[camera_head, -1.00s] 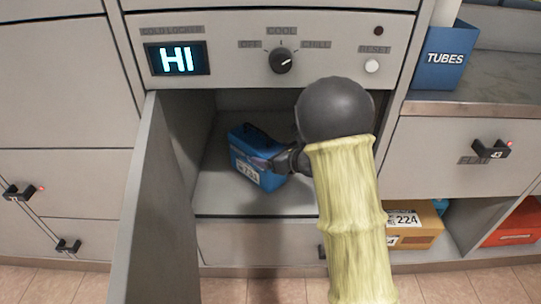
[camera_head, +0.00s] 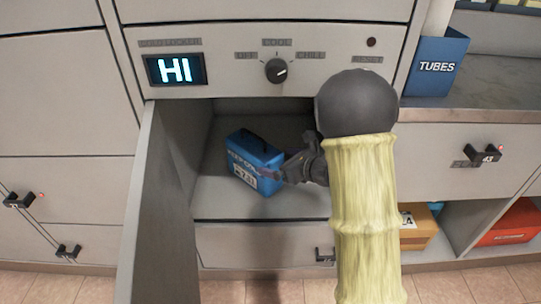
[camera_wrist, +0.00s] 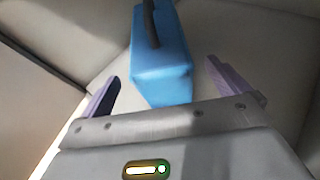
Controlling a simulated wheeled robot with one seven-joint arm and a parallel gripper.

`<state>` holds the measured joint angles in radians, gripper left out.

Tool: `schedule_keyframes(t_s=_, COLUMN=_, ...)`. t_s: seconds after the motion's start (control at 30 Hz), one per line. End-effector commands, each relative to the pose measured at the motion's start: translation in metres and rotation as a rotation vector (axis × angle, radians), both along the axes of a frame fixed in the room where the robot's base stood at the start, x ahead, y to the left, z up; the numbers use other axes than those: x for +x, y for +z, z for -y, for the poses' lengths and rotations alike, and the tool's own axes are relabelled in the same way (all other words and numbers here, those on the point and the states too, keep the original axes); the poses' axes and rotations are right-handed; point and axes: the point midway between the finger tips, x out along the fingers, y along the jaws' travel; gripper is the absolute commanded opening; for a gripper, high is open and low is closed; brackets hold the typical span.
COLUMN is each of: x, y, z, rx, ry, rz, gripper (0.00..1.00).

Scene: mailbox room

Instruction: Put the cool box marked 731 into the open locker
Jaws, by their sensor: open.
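The blue cool box (camera_head: 250,160), with a dark handle on top and a white label reading 731, stands on the floor of the open locker (camera_head: 215,200). In the wrist view the blue box (camera_wrist: 162,70) is just ahead of the open fingers and lies between their lines. My gripper (camera_head: 276,174) is at the box's right side in the head view; it also shows in the wrist view (camera_wrist: 160,85), with its two purple fingers spread apart and nothing held. Whether a finger touches the box, I cannot tell.
The locker door (camera_head: 160,200) hangs open on the left. Above is a panel with a display reading HI (camera_head: 175,70) and a dial (camera_head: 276,70) pointing toward CHILL. A blue TUBES box (camera_head: 437,62) stands on the right counter. Orange (camera_head: 418,232) and red (camera_head: 513,222) boxes sit low at right.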

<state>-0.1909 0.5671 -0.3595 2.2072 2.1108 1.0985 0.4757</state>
Motion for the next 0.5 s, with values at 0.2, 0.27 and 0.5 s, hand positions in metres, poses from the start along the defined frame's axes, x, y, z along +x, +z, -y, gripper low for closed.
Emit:
schedule_keyframes(t_s=0.2, x=-0.029, y=0.019, z=0.028, rx=0.001, ry=-0.004, rz=0.0, gripper=1.0)
schedule_keyframes(t_s=0.27, x=-0.034, y=0.022, z=0.033, rx=0.0, ry=-0.001, rz=0.0, gripper=1.0)
schedule_keyframes(t_s=0.5, x=-0.044, y=0.024, z=0.04, rx=0.0, ry=0.001, rz=0.0, gripper=1.0)
